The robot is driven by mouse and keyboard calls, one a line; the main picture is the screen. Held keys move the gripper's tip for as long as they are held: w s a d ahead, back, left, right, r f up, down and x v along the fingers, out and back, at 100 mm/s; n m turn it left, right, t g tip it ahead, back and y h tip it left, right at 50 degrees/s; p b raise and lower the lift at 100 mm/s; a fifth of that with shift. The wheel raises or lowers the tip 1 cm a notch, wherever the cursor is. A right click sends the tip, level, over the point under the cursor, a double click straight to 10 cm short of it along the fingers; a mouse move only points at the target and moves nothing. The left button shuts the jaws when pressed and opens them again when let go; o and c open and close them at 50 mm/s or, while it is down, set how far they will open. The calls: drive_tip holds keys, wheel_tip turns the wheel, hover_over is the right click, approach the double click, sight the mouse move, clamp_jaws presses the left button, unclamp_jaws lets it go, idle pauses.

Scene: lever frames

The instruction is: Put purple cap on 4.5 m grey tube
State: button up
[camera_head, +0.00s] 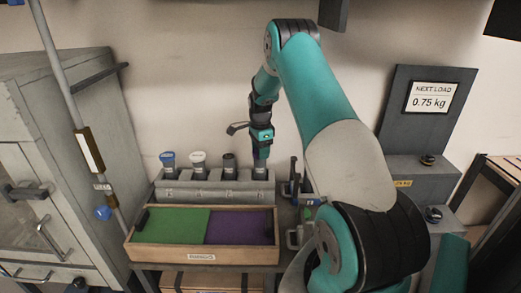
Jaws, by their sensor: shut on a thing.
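My gripper (261,153) points down over the right end of a grey rack (214,193). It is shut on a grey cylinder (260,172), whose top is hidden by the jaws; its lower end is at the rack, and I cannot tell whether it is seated. A long grey tube (61,75) leans at the left, with a dark and white sleeve (89,150) and a blue piece (103,213) low on it. I cannot tell whether this is the task's tube. No purple cap is distinguishable.
Blue-topped (168,160), white-topped (198,161) and dark-topped (229,162) cylinders stand in the rack. In front is a wooden tray (200,256) with green (172,221) and purple (240,227) panels. A grey cabinet (50,120) is left; a "0.75 kg" sign (433,97) is right.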

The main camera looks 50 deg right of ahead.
drive_tip(key=shift+f, duration=0.45)
idle(0.6)
drive_tip(key=o, duration=1)
wheel_tip(320, 180, up, 17)
drive_tip(key=b, duration=0.4)
drive_tip(key=shift+r, duration=0.2)
